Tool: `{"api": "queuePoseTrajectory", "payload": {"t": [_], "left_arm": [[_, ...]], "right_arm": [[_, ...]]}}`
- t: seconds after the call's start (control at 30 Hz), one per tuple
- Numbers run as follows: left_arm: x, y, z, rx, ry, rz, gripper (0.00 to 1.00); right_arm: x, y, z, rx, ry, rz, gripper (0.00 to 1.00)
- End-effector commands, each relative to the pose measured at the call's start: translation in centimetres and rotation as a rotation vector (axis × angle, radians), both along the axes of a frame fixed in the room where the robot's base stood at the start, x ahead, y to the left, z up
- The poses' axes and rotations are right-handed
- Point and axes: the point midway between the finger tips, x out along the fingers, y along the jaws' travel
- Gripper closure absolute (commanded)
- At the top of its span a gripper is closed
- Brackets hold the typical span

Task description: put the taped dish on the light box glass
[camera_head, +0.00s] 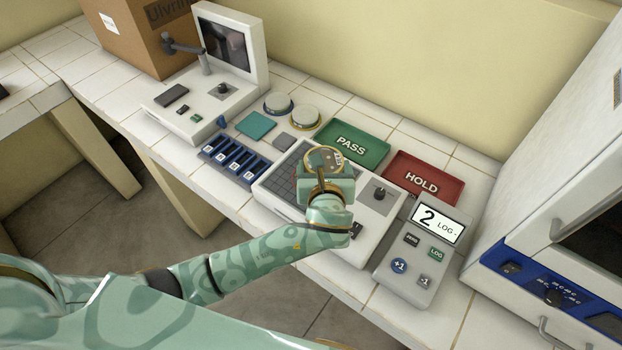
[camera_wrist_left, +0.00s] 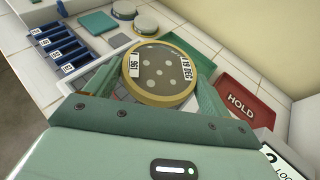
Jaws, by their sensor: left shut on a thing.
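The taped dish (camera_head: 325,157) is round with a yellow band around its rim. In the left wrist view the dish (camera_wrist_left: 160,75) shows pale spots and two labels, one reading "19 DEC". My left gripper (camera_head: 325,170) is shut on the dish, with a finger on each side. It holds the dish over the light box (camera_head: 375,222), whose gridded glass (camera_head: 282,184) is partly hidden by gripper and dish. I cannot tell the gap between dish and glass. My right gripper is not in view.
Two lidded dishes (camera_head: 304,117) stand behind, near a teal pad (camera_head: 256,125) and a blue slotted rack (camera_head: 234,160). Green PASS (camera_head: 352,145) and red HOLD (camera_head: 425,177) trays lie behind the light box. A counter device (camera_head: 422,250) and white incubator (camera_head: 545,215) are at right.

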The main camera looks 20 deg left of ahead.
Motion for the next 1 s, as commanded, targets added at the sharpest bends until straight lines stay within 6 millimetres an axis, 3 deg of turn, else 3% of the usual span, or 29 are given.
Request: {"api": "queuePoseTrajectory", "payload": {"t": [0.03,0.13,0.43,0.6,0.97,1.0], "left_arm": [[0.5,0.8,-1.6,0.005,0.002,0.000,0.44],[1.3,2.0,-3.4,0.002,0.002,0.000,0.44],[2.3,3.6,-5.6,0.001,0.001,0.000,0.44],[2.4,3.7,-8.5,0.001,0.003,-0.002,0.44],[2.4,3.7,-8.9,-0.002,0.001,-0.001,0.44],[2.3,3.7,-9.0,-0.002,0.001,-0.001,0.12]], "right_arm": [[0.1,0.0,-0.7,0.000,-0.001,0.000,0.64],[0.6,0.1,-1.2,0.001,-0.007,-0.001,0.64],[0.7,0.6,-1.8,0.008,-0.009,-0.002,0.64],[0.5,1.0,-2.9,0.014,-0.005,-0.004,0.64],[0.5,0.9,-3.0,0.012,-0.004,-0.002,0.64],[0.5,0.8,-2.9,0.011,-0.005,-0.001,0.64]]}}
